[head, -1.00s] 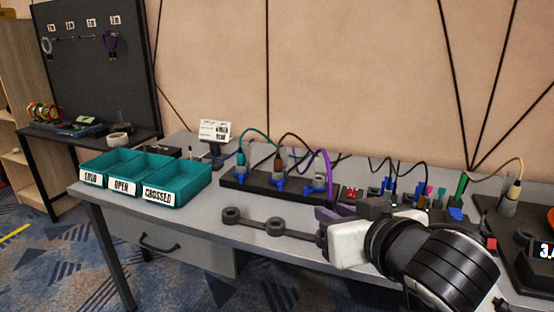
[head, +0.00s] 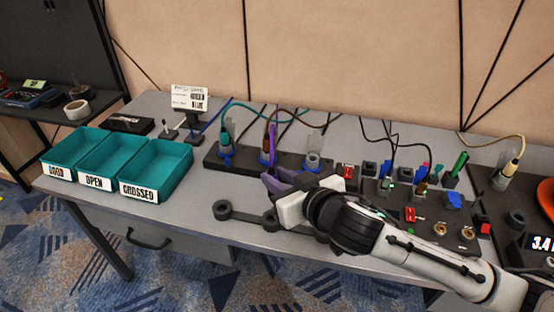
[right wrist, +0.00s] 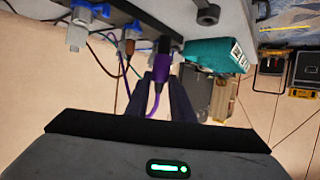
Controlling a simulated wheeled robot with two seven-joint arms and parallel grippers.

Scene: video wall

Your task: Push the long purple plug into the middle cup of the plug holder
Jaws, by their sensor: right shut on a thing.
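The plug holder (head: 245,217) is a dark bar with round cups lying along the front of the grey bench. Its middle cup (head: 270,222) shows left of my wrist; its right end is partly hidden by my arm. My right gripper (head: 274,183) is shut on the long purple plug and holds it above and behind the middle cup, apart from the holder. The purple cable (head: 273,138) rises from it. In the right wrist view the plug (right wrist: 164,48) sits between the fingers (right wrist: 162,76), beyond their tips. My left gripper is not in view.
Behind the gripper stands a black socket strip (head: 243,165) with blue fittings and green and brown cables. Teal bins (head: 155,172) stand at the left. A cluttered connector board (head: 400,205) lies right, under my arm. Bench between bins and holder is clear.

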